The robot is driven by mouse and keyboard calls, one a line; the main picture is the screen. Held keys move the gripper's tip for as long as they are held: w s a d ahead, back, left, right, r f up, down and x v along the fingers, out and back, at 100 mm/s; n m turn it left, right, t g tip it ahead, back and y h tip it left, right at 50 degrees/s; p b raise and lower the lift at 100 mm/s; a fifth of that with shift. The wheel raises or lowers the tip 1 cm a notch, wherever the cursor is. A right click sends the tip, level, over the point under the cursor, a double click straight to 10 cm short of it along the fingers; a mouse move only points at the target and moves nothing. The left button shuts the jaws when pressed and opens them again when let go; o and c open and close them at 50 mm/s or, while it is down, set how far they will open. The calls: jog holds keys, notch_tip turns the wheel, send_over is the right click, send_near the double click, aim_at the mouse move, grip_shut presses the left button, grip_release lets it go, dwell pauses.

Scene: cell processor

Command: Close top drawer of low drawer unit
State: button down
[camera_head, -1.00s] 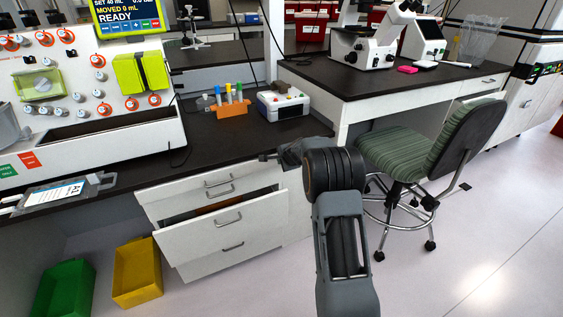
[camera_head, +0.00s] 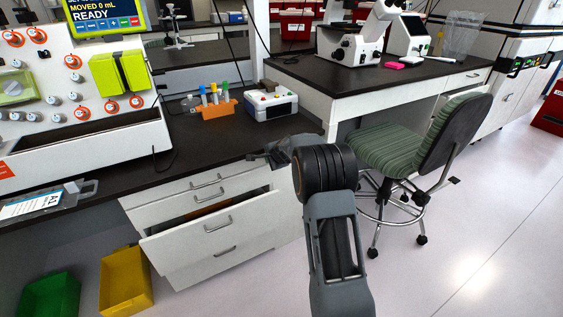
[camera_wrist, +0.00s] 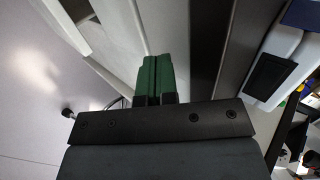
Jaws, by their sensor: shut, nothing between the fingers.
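The white low drawer unit (camera_head: 262,238) stands under the dark bench in the head view. One drawer (camera_head: 185,238) is pulled out, its front tilted in the picture, with a brown interior showing behind it. Narrow closed drawer fronts (camera_head: 180,190) with handles sit above it, and another handled front lies below. My gripper (camera_head: 256,157) is near the bench's front edge, above and right of the open drawer. In the wrist view its green fingers (camera_wrist: 157,72) are together and empty, in front of white panels. I cannot tell whether they touch a panel.
A green swivel chair (camera_head: 385,150) stands right of my arm. A yellow bin (camera_head: 125,280) and a green bin (camera_head: 50,298) are on the floor at left. An orange tube rack (camera_head: 216,110) and a white device (camera_head: 271,106) stand on the bench. The floor at right is clear.

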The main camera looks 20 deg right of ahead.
jog(key=s+d+f+v, duration=0.1)
jog(key=s+f+v, duration=0.1)
jog(key=v, duration=1)
jog(key=s+a+r+n+g+y+p, duration=0.1)
jog(key=s+a+r+n+p, duration=0.4)
jog(key=r+p, duration=0.4)
jog(key=s+a+r+n+g+p, duration=0.1)
jog(key=s+a+r+n+p, duration=0.2)
jog(key=s, duration=0.5)
jog(key=s+a+r+n+g+h+p, duration=0.1)
jog(key=s+a+r+n+g+p, duration=0.1)
jog(key=s+r+n+p, duration=0.3)
jog(key=s+a+r+n+g+p, duration=0.1)
jog(key=s+a+r+n+p, duration=0.3)
jog(key=s+r+p, duration=0.3)
jog(key=s, duration=0.3)
jog(key=shift+s+r+g+h, duration=0.3)
jog(key=shift+s+r+g, duration=0.05)
jog(key=shift+s+g, duration=0.05)
